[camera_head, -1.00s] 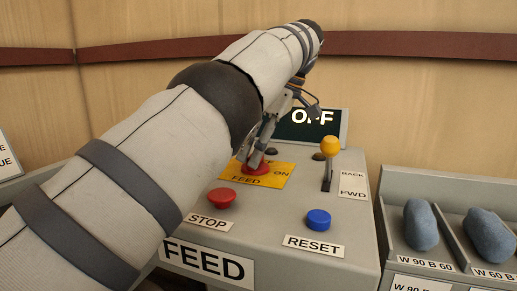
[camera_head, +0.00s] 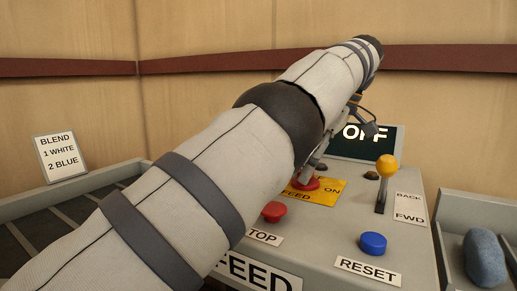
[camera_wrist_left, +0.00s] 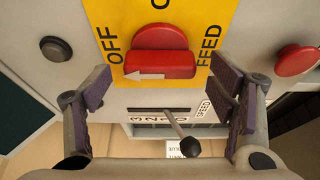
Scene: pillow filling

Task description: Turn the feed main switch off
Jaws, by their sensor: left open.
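The feed main switch is a red rotary knob on a yellow plate, seen in the head view (camera_head: 306,184) mostly behind my left arm. In the left wrist view its red handle (camera_wrist_left: 160,65) lies across the plate, and its white arrow points at the word OFF. My left gripper (camera_wrist_left: 170,88) is open, with one finger on each side of the handle's near end and visible gaps to both. In the head view the left gripper (camera_head: 318,162) is at the switch, partly hidden by the arm. A dark display (camera_head: 383,143) behind reads OFF, partly covered.
The panel carries a red stop button (camera_head: 274,211), a blue reset button (camera_head: 373,243) and a yellow-knobbed lever (camera_head: 386,170). A grey lever (camera_wrist_left: 180,130) beside a SPEED label shows below the switch in the wrist view. A bin with a blue roll (camera_head: 484,258) stands right.

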